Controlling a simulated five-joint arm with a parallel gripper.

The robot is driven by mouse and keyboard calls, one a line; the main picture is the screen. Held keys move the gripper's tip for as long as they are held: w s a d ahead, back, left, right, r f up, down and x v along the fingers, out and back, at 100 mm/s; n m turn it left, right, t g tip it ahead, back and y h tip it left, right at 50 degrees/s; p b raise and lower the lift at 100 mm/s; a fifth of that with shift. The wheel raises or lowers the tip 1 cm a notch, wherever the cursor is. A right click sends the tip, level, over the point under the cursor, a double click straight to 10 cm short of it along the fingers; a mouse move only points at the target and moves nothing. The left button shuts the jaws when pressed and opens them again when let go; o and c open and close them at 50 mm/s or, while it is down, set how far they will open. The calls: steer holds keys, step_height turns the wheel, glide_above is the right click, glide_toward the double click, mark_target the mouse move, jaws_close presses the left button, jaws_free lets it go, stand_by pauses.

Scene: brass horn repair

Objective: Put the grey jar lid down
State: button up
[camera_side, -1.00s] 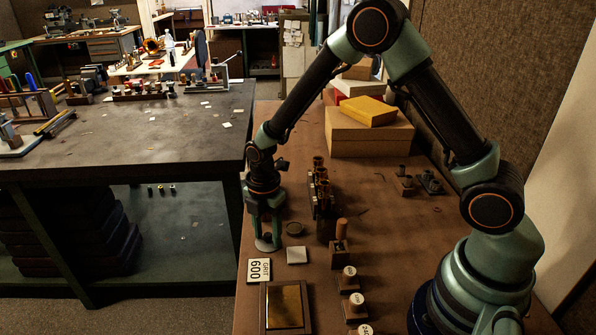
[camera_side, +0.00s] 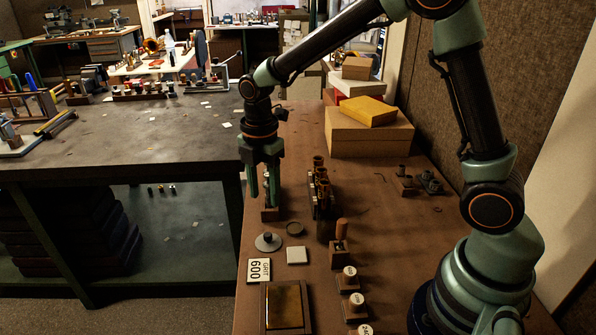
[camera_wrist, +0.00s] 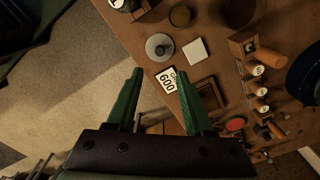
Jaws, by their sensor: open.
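The grey jar lid (camera_side: 268,243) is a flat round disc with a dark knob on top. It lies flat on the brown bench, left of a small dark round dish or jar (camera_side: 295,228) and apart from it. In the wrist view the lid (camera_wrist: 153,49) shows beyond my fingertips, near the bench edge. My gripper (camera_side: 265,197) is open and empty, raised above the bench and clear of the lid. Its two green fingers stand apart in the wrist view (camera_wrist: 160,74).
A pale square tile (camera_side: 297,255) and a "600 grit" card (camera_side: 259,271) lie near the lid. A brass plate in a frame (camera_side: 286,305) is in front. Knobbed wooden blocks (camera_side: 352,284) stand to the right. Boxes (camera_side: 370,132) are stacked at the back.

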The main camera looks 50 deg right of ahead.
steer(key=s+d+r+m+t, duration=0.2)
steer(key=s+r+m, duration=0.4)
steer(key=m, duration=0.4)
steer(key=s+d+r+m+t, duration=0.3)
steer(key=s+r+m, duration=0.3)
steer(key=m, duration=0.3)
steer(key=shift+s+d+r+m+t, duration=0.3)
steer(key=shift+s+d+m, duration=0.1)
steer(key=shift+d, duration=0.15)
